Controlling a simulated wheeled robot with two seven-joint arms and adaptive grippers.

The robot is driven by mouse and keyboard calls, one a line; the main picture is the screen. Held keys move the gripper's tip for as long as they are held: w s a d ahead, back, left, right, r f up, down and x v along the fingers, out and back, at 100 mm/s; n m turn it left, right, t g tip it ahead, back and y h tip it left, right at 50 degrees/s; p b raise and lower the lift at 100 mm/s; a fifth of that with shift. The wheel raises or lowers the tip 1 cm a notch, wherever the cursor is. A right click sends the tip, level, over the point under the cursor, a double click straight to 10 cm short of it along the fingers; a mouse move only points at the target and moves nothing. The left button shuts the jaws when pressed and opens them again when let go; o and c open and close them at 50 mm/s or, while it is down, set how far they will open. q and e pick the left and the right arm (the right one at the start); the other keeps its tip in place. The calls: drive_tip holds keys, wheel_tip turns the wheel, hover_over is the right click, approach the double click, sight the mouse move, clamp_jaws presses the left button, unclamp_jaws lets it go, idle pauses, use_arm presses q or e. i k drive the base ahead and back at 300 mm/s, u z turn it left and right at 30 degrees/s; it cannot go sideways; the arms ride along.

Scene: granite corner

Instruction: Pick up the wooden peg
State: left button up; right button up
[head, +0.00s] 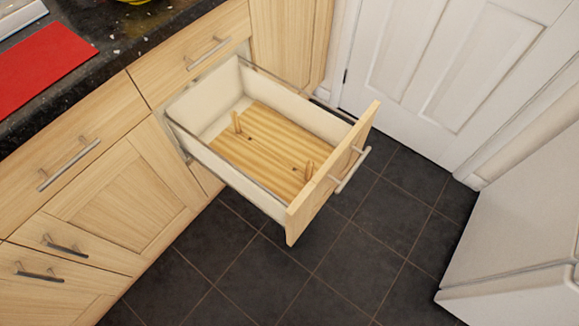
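An open drawer (221,170) with pale side walls sticks out from the wooden cabinet. A striped wooden board (272,150) covers its bottom. One wooden peg (236,122) stands upright near the back left of the board. Another wooden peg (309,170) stands near the drawer front, slightly tilted in the picture. Small dark holes show in the board. I cannot tell whether the pegs sit in holes. Neither of my grippers is in view.
The drawer front (331,178) has a metal bar handle (351,170). A dark granite counter (104,38) with a red mat (40,66) lies at upper left. A white door (452,60) and a white appliance or cabinet (525,215) stand at right. Dark floor tiles (290,270) are clear.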

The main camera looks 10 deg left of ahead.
sight(309, 165)
drive_tip(key=z, duration=1.25)
drive_tip(key=k, duration=0.35)
drive_tip(key=u, duration=0.4)
